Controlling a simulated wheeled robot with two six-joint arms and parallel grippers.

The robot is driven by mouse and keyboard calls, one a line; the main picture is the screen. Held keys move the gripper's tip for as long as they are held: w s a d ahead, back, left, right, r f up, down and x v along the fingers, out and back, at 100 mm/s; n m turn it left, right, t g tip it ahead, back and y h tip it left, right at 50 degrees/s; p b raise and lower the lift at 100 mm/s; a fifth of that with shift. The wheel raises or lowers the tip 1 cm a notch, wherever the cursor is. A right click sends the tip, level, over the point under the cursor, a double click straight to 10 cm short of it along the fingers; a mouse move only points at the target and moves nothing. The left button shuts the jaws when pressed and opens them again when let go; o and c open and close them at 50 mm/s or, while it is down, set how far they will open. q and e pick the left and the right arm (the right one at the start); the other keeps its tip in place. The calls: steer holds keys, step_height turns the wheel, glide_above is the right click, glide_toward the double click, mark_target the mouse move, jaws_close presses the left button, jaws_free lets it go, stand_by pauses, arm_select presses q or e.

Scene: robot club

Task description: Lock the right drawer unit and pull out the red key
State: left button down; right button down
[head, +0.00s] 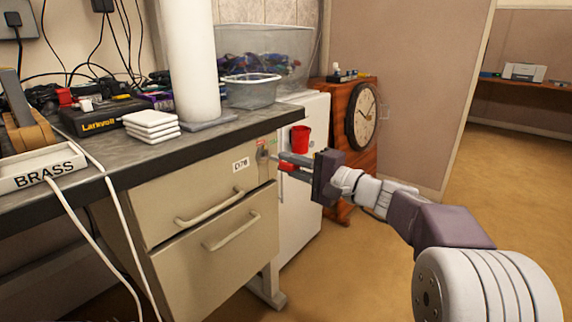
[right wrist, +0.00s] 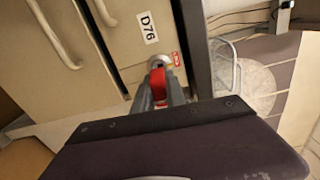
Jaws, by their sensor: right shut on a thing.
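The right drawer unit (head: 165,212) is beige, with two drawers, bar handles and a label reading D76. Both drawers look closed. Its lock (head: 262,153) is at the upper right of the front, and the lock also shows in the right wrist view (right wrist: 157,62). My right gripper (head: 288,163) is shut on the red key (right wrist: 158,86), right in front of the lock. The key's head is between the fingers. The key's shaft is hidden, so I cannot tell how deep it sits or how the lock is turned. My left gripper is not in view.
The dark worktop (head: 225,130) overhangs the unit and holds a white column, stacked white pieces and a clear bin (head: 250,90). A white cabinet (head: 305,190) with a red cup (head: 300,138) and a wooden clock (head: 362,115) stand behind my right gripper. Floor at right is clear.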

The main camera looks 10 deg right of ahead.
steer(key=shift+s+d, duration=0.15)
steer(key=shift+b+v, duration=0.75)
steer(key=shift+v, duration=1.4)
steer(key=shift+s+d, duration=0.2)
